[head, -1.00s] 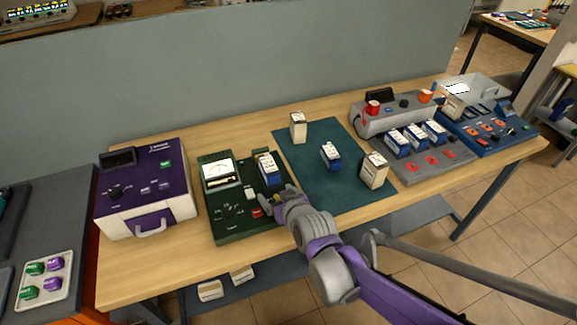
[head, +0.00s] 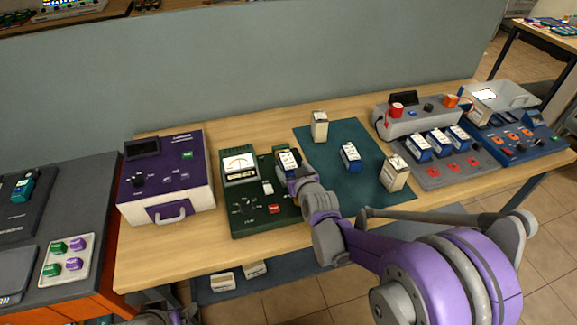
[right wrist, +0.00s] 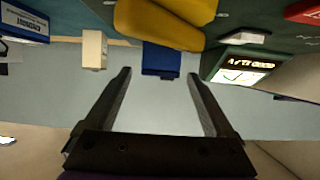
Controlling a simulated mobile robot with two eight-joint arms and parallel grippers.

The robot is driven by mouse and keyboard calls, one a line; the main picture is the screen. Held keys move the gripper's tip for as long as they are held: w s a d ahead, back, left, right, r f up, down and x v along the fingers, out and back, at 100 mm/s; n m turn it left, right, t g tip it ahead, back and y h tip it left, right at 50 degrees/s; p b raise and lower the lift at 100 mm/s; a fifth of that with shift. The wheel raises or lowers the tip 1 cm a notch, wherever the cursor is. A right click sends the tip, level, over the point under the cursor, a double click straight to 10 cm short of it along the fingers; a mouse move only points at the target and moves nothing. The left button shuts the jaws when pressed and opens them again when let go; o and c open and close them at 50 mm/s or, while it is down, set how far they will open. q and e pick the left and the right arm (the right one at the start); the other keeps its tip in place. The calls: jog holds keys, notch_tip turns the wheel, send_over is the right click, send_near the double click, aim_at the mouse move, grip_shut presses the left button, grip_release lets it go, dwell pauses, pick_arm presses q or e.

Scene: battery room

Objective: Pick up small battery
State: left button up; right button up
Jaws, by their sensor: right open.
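A small blue-and-white battery (head: 286,159) stands on the right part of the green tester (head: 240,207). My right gripper (head: 294,177) is just in front of it and partly hides it. In the right wrist view the open, empty jaws (right wrist: 160,85) point toward a blue block (right wrist: 161,60), apparently this battery; no finger touches it. Another blue-and-white battery (head: 350,157) stands on the teal mat (head: 325,180), between two taller cream batteries, one behind (head: 319,127) and one in front (head: 394,173). My left gripper is not seen; only part of that arm shows at the bottom left.
A purple-and-white device (head: 168,180) stands left of the tester. A grey charger (head: 455,168) with several blue batteries stands right of the mat. A yellow part (right wrist: 160,25) looms close in the right wrist view. Bare wood lies behind the tester.

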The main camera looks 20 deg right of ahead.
jog(key=x, duration=0.2)
jog(key=shift+w+f, duration=0.15)
jog(key=shift+w, duration=0.2)
grip_shut()
